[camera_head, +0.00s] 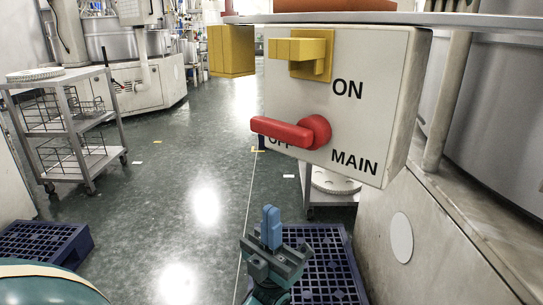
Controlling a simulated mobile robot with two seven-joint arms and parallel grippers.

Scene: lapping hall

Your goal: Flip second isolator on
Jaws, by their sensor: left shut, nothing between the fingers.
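A pale isolator box (390,75) hangs under a shelf edge at the upper right, marked ON, OFF and MAIN. Its red handle (290,131) points left from a round hub and partly covers the word OFF. A yellow bracket-like part (312,52) sits on the box's upper face, left of ON. I cannot tell which isolator counts as the second. My left gripper (271,226) is at the bottom middle, below the red handle and clear of it. Its blue fingers point up, shut and empty. My right gripper is not in view.
A yellow box (231,50) shows left of the isolator box. A shelf (340,18) runs above. A grey machine body (430,240) fills the right side. A wire-basket trolley (70,130) stands left. Blue pallets (335,262) lie on the floor. The middle floor is clear.

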